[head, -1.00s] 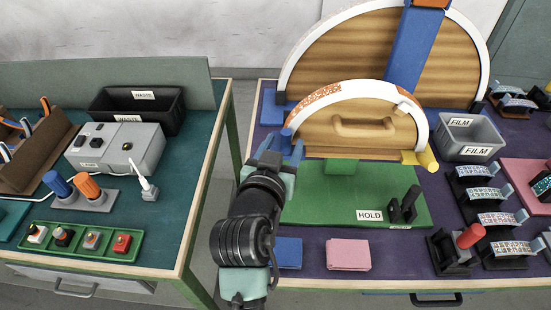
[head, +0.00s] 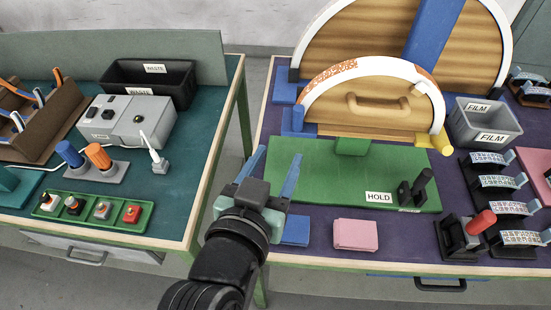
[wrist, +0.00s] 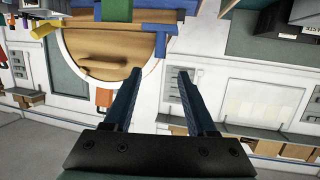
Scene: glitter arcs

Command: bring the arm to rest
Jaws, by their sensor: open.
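My gripper (head: 272,172) is in the head view, in front of the left end of the purple table, near the gap between the two tables. Its two blue fingers are spread apart with nothing between them. In the wrist view the open fingers (wrist: 160,95) also show, empty, with the wall and the wooden half-disc (wrist: 100,48) beyond them. In the head view the left finger stands over the table's left edge and the right finger overlaps the green HOLD mat (head: 330,185). I cannot tell the exact height above the table.
The purple table (head: 400,235) carries a white arch (head: 362,68), a grey FILM bin (head: 484,124), a pink cloth (head: 355,235) and a red-handled stand (head: 465,235). The teal table (head: 180,190) on the left holds a black WASTE bin (head: 185,88) and a grey box (head: 125,122). Floor shows between them.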

